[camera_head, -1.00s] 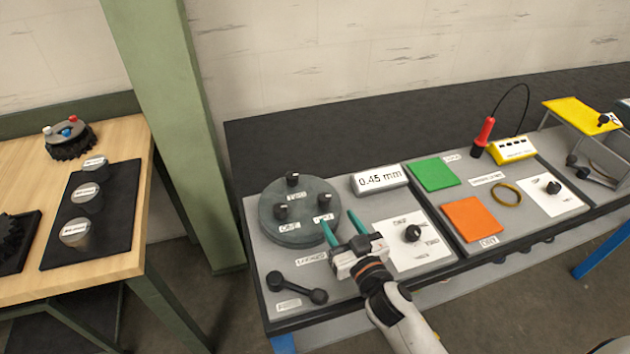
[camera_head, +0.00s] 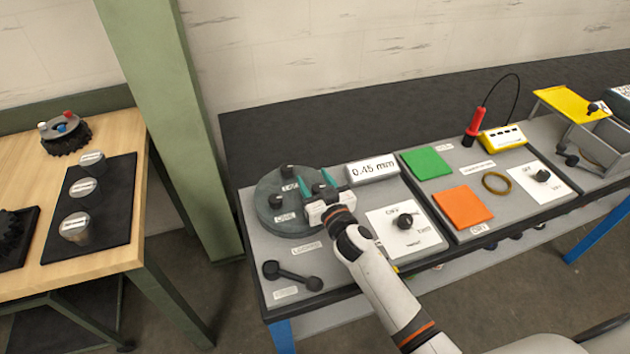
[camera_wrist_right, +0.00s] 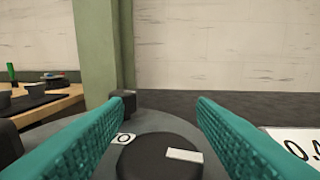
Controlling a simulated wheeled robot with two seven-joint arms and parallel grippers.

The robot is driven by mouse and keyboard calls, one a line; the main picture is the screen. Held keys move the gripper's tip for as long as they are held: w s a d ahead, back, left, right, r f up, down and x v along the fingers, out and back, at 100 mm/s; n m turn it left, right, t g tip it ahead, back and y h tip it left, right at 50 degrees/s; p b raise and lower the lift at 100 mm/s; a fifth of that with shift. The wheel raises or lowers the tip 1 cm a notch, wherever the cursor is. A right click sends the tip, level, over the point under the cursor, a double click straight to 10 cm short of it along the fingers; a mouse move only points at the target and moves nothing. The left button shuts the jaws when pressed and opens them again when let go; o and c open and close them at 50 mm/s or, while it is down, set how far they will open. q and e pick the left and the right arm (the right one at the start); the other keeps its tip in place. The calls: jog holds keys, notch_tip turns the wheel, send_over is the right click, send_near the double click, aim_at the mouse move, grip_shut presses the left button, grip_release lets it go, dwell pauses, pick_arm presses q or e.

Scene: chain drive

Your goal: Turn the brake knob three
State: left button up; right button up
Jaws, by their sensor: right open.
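A round grey disc (camera_head: 262,200) on the bench carries three black knobs with small labels too blurred to read surely. The back knob (camera_head: 288,171) and the left knob (camera_head: 276,201) show in the head view; the right one is hidden by my gripper. My right gripper (camera_head: 317,184) is open over the disc's right side, its teal fingers pointing away. In the right wrist view, a black knob (camera_wrist_right: 160,158) with a white mark lies low between the two spread fingers (camera_wrist_right: 163,110), apparently apart from both. My left gripper is not in view.
A white "0.45 mm" display (camera_head: 373,171) stands close to the right of the gripper. A switch panel (camera_head: 405,227) is to the right of the arm. A black two-ended lever (camera_head: 292,275) lies in front of the disc. Green (camera_head: 427,162) and orange (camera_head: 463,206) squares lie farther right.

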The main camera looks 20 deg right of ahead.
jog(key=c, duration=1)
jog(key=shift+r+n+y+p, duration=0.2)
jog(key=shift+n+y+p, duration=0.5)
jog(key=shift+y+p, duration=0.3)
jog(key=shift+a+n+g+y+p, duration=0.1)
jog(key=shift+n+g+y+p, duration=0.5)
jog(key=shift+y, duration=0.5)
jog(key=shift+s+n+y, duration=0.1)
jog(key=shift+n+y, duration=0.5)
jog(key=shift+a+f+n+g+y, duration=0.15)
jog(key=shift+n+g+y, duration=0.65)
jog(key=shift+y, duration=0.4)
jog(key=n+g+y, duration=0.1)
jog(key=n+g+y+b, duration=0.1)
jog(key=y, duration=0.1)
jog(key=shift+s+a+f+n+g, duration=0.2)
jog(key=shift+n+g, duration=0.1)
jog(key=shift+g, duration=0.1)
jog(key=n+g+y+b, duration=0.1)
jog(key=g, duration=0.1)
jog(key=n+g+y+b, duration=0.2)
jog(key=shift+s+a, duration=0.2)
jog(key=shift+s+r+n+g+b, duration=0.1)
jog(key=shift+n+g+b, duration=0.3)
jog(key=shift+r+y, duration=0.1)
jog(key=shift+y, duration=0.2)
